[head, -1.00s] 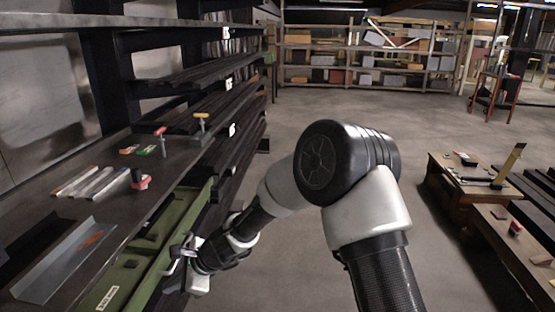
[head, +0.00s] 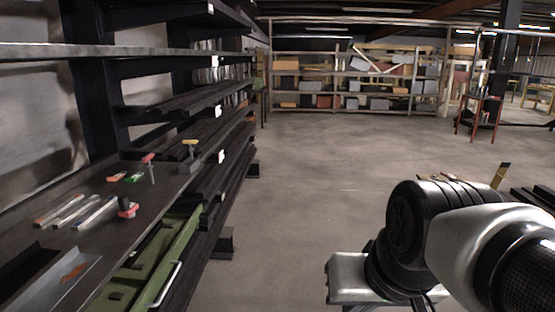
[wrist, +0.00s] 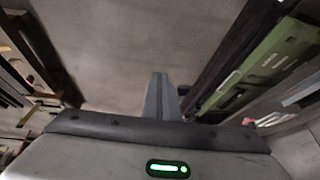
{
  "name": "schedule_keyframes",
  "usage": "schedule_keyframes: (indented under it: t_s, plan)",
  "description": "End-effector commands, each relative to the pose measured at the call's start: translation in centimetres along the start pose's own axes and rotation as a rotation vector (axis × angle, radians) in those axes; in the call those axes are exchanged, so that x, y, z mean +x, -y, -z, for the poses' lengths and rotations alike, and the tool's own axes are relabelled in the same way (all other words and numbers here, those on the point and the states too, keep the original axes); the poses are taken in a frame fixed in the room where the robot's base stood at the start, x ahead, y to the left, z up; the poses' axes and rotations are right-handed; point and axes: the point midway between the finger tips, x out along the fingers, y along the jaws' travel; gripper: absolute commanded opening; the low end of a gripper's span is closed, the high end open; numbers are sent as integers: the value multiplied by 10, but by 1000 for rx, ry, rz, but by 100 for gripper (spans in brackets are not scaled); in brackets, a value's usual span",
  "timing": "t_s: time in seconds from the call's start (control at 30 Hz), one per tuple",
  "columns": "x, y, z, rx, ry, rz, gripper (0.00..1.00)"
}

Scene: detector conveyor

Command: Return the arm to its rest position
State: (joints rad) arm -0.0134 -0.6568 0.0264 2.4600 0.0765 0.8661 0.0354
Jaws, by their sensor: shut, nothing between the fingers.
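My arm is folded at the lower right of the head view, clear of the shelf on the left. My gripper is outside the head view or hidden by the arm there. In the wrist view my gripper (wrist: 161,97) shows as a grey finger pair, shut and empty, above open floor. The green conveyor unit (head: 150,262) lies along the lower left, with its metal handle on the right side. It also shows at the upper right of the wrist view (wrist: 262,68), apart from the gripper.
A dark workbench shelf (head: 100,190) on the left holds small tools, bars and a metal channel (head: 52,285). The concrete floor (head: 300,180) ahead is clear. A storage rack (head: 350,85) stands at the back, and a red stand (head: 480,115) at the right.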

Motion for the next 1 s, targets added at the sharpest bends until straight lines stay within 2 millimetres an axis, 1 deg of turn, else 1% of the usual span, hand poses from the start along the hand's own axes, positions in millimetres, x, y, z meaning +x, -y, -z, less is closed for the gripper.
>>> schedule_keyframes:
  t_s: [0.03,0.1,0.13,0.2,0.27,0.47,0.57,0.6,0.7,0.83,1.0]
  plan:
    - [-6,-11,-7,-18,-15,-24,0]
    - [-13,-25,-18,-44,-26,-59,0]
    - [-22,-27,-15,-52,-26,-67,0]
    - [-40,-24,-4,-51,-21,-62,0]
    - [-50,-22,2,-50,-20,-62,0]
    - [-94,-18,24,-49,-21,-60,0]
    - [-121,-16,38,-49,-21,-60,0]
    - [-133,-15,44,-48,-21,-60,0]
    - [-158,-13,57,-48,-21,-60,0]
    - [-175,-11,65,-48,-21,-59,0]
    - [-177,-11,67,-48,-21,-59,0]
